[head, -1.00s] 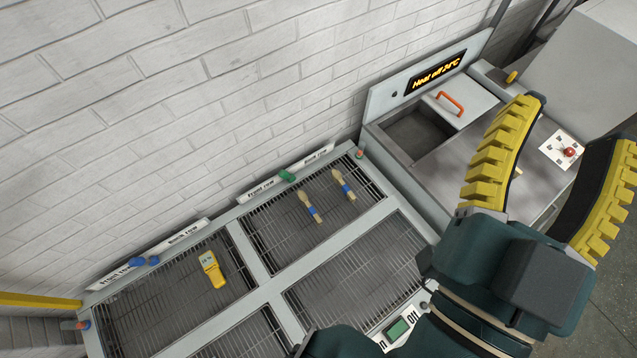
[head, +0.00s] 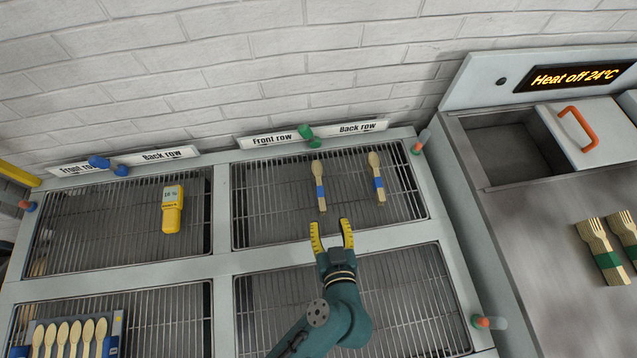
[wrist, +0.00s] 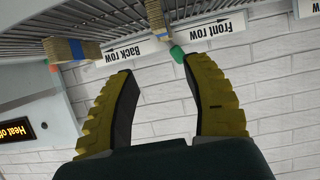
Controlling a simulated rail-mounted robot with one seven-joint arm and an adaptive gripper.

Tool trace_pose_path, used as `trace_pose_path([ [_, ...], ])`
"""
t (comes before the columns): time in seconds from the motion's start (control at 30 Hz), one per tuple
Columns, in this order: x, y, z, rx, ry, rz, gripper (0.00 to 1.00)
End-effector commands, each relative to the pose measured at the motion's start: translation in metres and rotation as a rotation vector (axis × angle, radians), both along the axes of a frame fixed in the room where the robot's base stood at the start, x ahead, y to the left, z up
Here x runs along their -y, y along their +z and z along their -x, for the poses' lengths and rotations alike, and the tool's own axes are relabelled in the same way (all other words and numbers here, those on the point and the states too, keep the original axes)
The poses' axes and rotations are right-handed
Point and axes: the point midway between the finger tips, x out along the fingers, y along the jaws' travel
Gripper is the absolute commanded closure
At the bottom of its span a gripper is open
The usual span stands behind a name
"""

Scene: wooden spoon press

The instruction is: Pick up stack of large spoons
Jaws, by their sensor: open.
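Two stacks of wooden spoons with blue bands lie on the back right rack: a left stack (head: 319,186) and a right stack (head: 377,178). They look close in size, and I cannot tell surely which is larger. My gripper (head: 332,232) is open and empty, with its fingers pointing at the rack just in front of the left stack and touching neither stack. In the wrist view, which is upside down, the left stack (wrist: 156,20) shows beyond and between the fingertips. The right stack (wrist: 72,49) is off to the left there.
A yellow meter (head: 172,210) lies on the back left rack. A tray of spoons (head: 118,330) sits front left. Fork stacks with green bands (head: 601,248) lie on the right counter. A green knob (head: 307,134) and row labels line the back edge. The front right rack is bare.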

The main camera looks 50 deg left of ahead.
Motion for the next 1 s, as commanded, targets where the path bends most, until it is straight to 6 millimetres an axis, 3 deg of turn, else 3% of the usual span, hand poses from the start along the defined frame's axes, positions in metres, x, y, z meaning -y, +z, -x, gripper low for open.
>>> trace_pose_path([
  [0.3, -0.058, -0.027, -0.039, 0.001, 0.003, 0.002, 0.51],
  [0.47, -0.071, -0.033, -0.047, 0.000, 0.000, 0.000, 0.51],
  [0.67, -0.102, -0.042, -0.058, 0.001, 0.003, 0.002, 0.51],
  [0.8, -0.114, -0.050, -0.068, 0.001, -0.001, 0.002, 0.51],
  [1.0, -0.114, -0.050, -0.069, 0.001, -0.003, 0.001, 0.51],
])
